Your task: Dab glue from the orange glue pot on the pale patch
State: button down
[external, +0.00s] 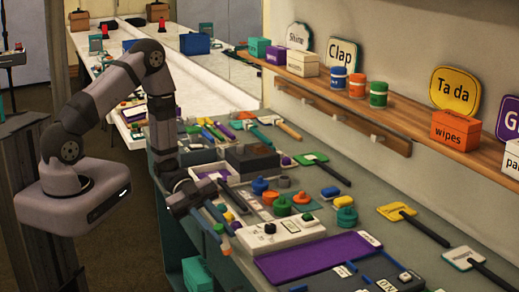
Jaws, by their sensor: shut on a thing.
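My gripper (192,202) is low over the near left edge of the bench and is shut on a slim stick-like tool (214,221). Small orange items are on the bench: one (271,198) beside a blue knob-like piece, another (302,198) beside a green one. An orange jar (357,86) stands on the wall shelf between a blue and a green jar. I cannot tell which orange item is the glue pot. I cannot make out the pale patch for sure.
A white control box (284,234) and a purple mat (318,257) lie right of my gripper. A dark box (252,162) stands behind it. Paddles and tools crowd the bench. The wall shelf (420,120) holds boxes, jars and signs.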

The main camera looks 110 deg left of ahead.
jog(key=s+a+r+n+y+p, duration=0.1)
jog(key=s+a+n+y, duration=0.3)
jog(key=a, duration=0.9)
jog(key=s+a+r+n+y+p, duration=0.1)
jog(key=s+a+r+n+y, duration=0.2)
jog(key=s+a, duration=0.6)
jog(key=s+a+r+n+y+p, duration=0.1)
jog(key=s+a+r+n+y, duration=0.2)
jog(key=a, duration=1.5)
jog(key=shift+s+a+n+g+y, duration=0.35)
jog(key=shift+s+n+y, duration=1.7)
jog(key=shift+n, duration=0.65)
jog(key=shift+f, duration=0.15)
jog(key=shift+f+b, duration=2.35)
jog(key=shift+f, duration=0.45)
jog(key=shift+f+b, duration=0.4)
jog(key=shift+f, duration=0.2)
jog(key=shift+w+a, duration=0.15)
jog(key=shift+w, duration=0.05)
jog(key=shift+s+d, duration=0.4)
